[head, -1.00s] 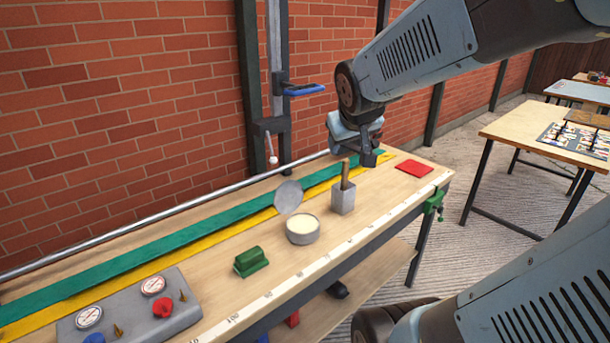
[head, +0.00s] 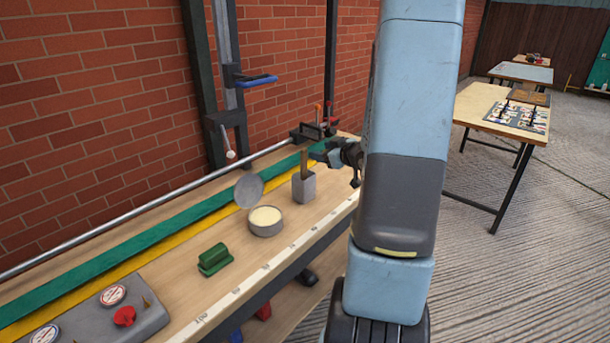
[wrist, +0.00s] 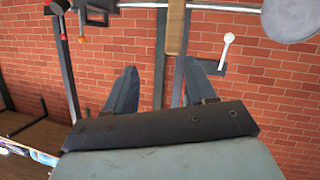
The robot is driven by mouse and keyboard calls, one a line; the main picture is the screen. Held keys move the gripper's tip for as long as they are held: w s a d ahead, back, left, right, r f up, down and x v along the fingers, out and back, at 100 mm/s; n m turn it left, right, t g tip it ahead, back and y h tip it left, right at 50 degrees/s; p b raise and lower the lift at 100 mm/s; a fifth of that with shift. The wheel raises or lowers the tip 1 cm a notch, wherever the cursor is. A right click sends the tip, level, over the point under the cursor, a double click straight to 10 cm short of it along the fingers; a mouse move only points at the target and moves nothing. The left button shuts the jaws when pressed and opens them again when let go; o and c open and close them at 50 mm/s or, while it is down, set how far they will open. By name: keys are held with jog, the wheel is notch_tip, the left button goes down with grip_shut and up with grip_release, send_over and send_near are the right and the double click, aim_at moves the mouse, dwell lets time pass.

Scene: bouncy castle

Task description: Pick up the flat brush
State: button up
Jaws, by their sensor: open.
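The flat brush (head: 305,164) stands upright with its wooden handle up in a small grey square holder (head: 303,187) on the bench. Its lower part is hidden inside the holder. In the wrist view the handle (wrist: 176,28) shows at the top, beyond the fingertips and roughly in line with the gap between them. My gripper (head: 318,152) is beside the upper handle, on its right in the head view. The two fingers (wrist: 155,75) are apart with nothing between them. I cannot tell the exact distance to the handle.
An open round tin (head: 265,221) with a tilted grey lid (head: 249,190) stands left of the holder. A green block (head: 213,259) and a gauge panel (head: 110,318) are further left. A post with a blue handle (head: 255,81) stands behind, against the brick wall.

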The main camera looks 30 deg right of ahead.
aim_at(306, 156)
jog(key=s+d+f+t+y, duration=0.2)
jog(key=s+f+t+y, duration=0.1)
jog(key=s+f+y, duration=0.15)
jog(key=x, duration=0.7)
jog(key=shift+w+a+f, duration=0.15)
jog(key=shift+a+f, duration=0.05)
jog(key=shift+a, duration=0.15)
jog(key=shift+x, duration=3)
jog(key=shift+d, duration=0.1)
jog(key=shift+c, duration=0.2)
grip_shut()
jog(key=shift+r, duration=0.1)
